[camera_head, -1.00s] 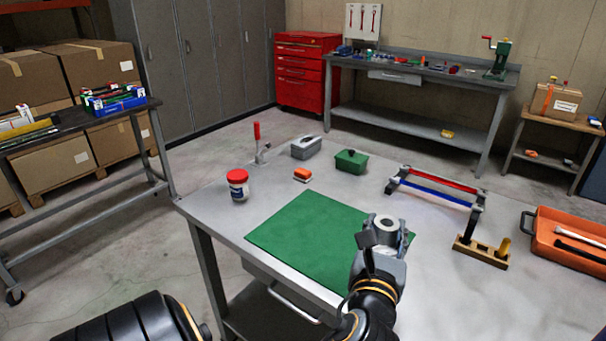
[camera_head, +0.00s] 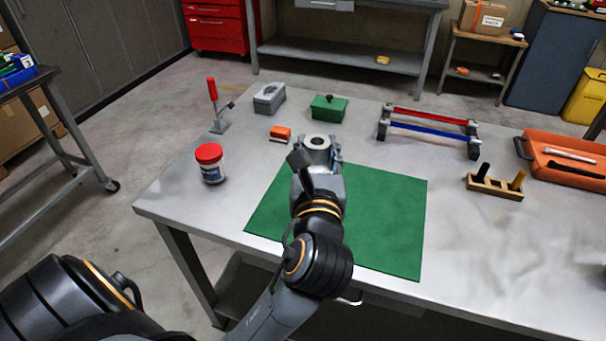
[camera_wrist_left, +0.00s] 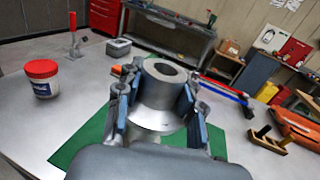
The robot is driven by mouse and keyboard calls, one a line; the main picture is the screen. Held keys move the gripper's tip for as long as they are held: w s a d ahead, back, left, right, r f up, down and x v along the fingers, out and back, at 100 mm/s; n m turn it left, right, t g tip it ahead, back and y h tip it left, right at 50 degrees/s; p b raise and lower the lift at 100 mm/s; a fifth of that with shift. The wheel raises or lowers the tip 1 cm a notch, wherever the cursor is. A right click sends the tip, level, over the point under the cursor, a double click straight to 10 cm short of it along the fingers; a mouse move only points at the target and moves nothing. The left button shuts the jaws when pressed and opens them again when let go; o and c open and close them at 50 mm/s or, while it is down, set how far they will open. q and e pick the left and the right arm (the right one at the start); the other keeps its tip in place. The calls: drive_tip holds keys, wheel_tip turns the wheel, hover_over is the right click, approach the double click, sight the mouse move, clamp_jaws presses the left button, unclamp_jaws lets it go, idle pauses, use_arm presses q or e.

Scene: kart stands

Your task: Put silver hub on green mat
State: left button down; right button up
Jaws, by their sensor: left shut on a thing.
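The silver hub (camera_head: 318,142) is a short cylinder with a round hole in its top and a wider flange at its base. It stands upright in my left gripper (camera_head: 317,152), which is shut around its sides. The left wrist view shows the hub (camera_wrist_left: 158,112) between the two fingers. The green mat (camera_head: 390,215) lies flat on the metal table, partly hidden by my left arm. In the head view the hub appears at the mat's far edge; its height above the table is hard to tell. My right gripper is not in view.
A red-lidded jar (camera_head: 210,163) stands left of the mat. An orange block (camera_head: 280,134), grey box (camera_head: 269,98) and green box (camera_head: 328,108) sit beyond it. A red-and-blue bar frame (camera_head: 430,128), wooden peg holder (camera_head: 495,184) and orange tray (camera_head: 575,165) are to the right.

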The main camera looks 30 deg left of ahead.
use_arm(q)
drive_tip(key=w+a+f+b, duration=0.3)
drive_tip(key=w+a+f, duration=0.2)
drive_tip(key=a+f, duration=0.4)
wheel_tip(320, 180, down, 2)
drive_tip(key=shift+w+f, duration=0.15)
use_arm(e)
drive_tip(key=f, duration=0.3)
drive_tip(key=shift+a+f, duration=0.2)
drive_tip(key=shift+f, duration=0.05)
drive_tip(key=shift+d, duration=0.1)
use_arm(q)
drive_tip(key=shift+f, duration=0.2)
drive_tip(key=c, duration=0.8)
unclamp_jaws()
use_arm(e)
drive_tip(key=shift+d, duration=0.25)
